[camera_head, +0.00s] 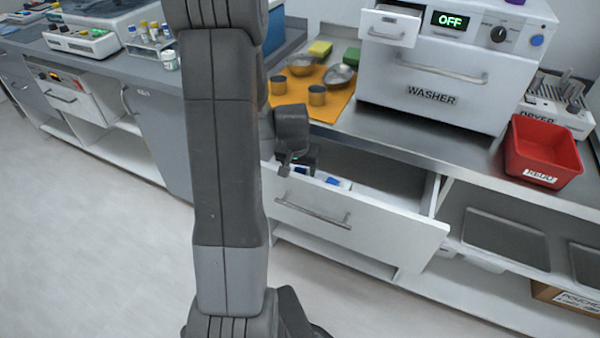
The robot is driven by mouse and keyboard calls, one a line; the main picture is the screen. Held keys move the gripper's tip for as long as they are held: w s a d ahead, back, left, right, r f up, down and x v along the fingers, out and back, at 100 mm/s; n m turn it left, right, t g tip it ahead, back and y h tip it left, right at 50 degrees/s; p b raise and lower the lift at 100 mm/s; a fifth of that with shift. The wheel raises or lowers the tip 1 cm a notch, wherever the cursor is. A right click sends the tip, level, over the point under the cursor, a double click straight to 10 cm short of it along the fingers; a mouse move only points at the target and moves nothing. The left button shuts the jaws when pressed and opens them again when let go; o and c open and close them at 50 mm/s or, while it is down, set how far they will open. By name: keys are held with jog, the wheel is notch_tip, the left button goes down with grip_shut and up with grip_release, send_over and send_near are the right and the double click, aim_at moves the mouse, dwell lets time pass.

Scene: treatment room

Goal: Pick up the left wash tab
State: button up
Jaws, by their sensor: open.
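An open white drawer (360,222) below the counter holds small blue-and-white items, probably the wash tabs. One (333,182) lies near the drawer's front wall. Another (302,171) is to its left, close to my gripper and partly hidden. My gripper (285,167) points down at the left end of the open drawer, above its front edge. It is open, and I see nothing held in it. My arm covers the drawer's left end, and the front wall hides the drawer floor.
A white washer (455,92) reading OFF stands on the counter (400,144), its small top drawer (390,27) pulled out. An orange mat (335,104) holds metal bowls and cups. A red bin (542,152) stands at right. The drawer's right part looks empty.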

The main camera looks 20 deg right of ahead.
jog(key=shift+c, duration=0.2)
jog(key=c, duration=1)
